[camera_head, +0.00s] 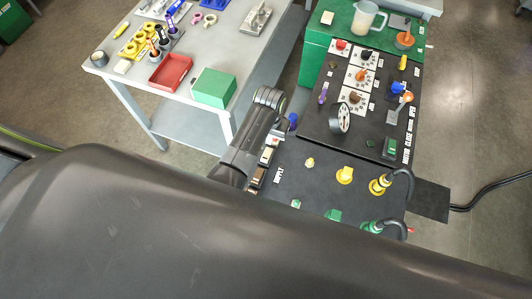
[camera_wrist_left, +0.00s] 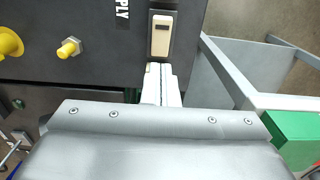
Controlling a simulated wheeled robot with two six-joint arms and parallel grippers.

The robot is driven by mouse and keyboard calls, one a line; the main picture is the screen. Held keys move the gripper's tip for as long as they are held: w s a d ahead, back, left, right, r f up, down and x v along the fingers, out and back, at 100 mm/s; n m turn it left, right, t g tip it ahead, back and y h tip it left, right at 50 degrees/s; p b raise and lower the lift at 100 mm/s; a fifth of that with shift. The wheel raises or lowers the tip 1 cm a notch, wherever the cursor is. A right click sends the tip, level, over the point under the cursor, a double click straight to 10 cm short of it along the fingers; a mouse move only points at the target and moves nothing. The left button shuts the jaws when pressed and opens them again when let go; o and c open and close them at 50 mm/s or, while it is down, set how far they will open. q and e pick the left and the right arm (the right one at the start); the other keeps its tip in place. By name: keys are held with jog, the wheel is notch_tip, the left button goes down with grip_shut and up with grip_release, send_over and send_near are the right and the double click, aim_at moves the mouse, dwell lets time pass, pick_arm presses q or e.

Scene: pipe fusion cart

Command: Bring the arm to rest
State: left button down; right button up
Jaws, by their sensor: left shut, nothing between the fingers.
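My left arm (camera_head: 248,140) reaches over the left edge of the black control panel. My left gripper (camera_head: 265,160) is shut and empty, small in the head view and partly lost against the panel. In the left wrist view its pale fingers (camera_wrist_left: 161,84) lie together, just beside the end of a cream rocker switch (camera_wrist_left: 161,36). I cannot tell whether they touch it. The white supply label (camera_head: 278,176) is beside that switch. My right gripper is not in view.
Yellow knobs (camera_head: 345,175) and plugged cables (camera_head: 403,185) stand on the panel. A gauge (camera_head: 340,118) rises farther back. A grey table (camera_head: 228,48) carries a red tray (camera_head: 171,71), a green box (camera_head: 214,88) and small parts. Floor shows between table and cart.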

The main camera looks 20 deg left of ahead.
pick_arm(q)
jog(key=shift+r, duration=0.6)
